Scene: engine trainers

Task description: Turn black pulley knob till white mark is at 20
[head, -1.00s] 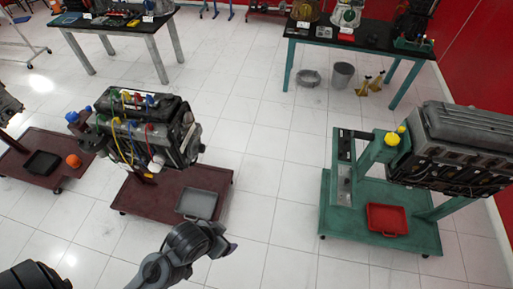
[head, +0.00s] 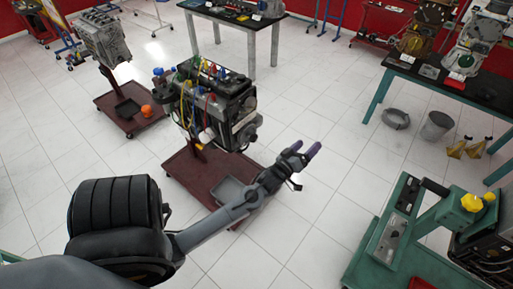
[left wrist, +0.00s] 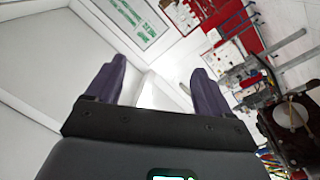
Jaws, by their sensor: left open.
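An engine trainer (head: 216,105) with coloured cables stands on a dark red wheeled cart (head: 190,172) at the centre of the head view. Dark round pulley parts (head: 246,130) show on its right end. I cannot single out the black knob, its white mark or the number scale at this size. My left gripper (head: 305,149) is open and empty, in the air to the right of the engine and apart from it. Its two purple fingers also show spread in the left wrist view (left wrist: 155,88), with nothing between them. My right gripper is not in view.
A grey tray (head: 230,190) lies on the cart below my left arm. A green stand with a yellow knob (head: 472,202) is at the right. Another engine on a red cart (head: 135,127) stands at the back left. Tables line the back. White floor between is clear.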

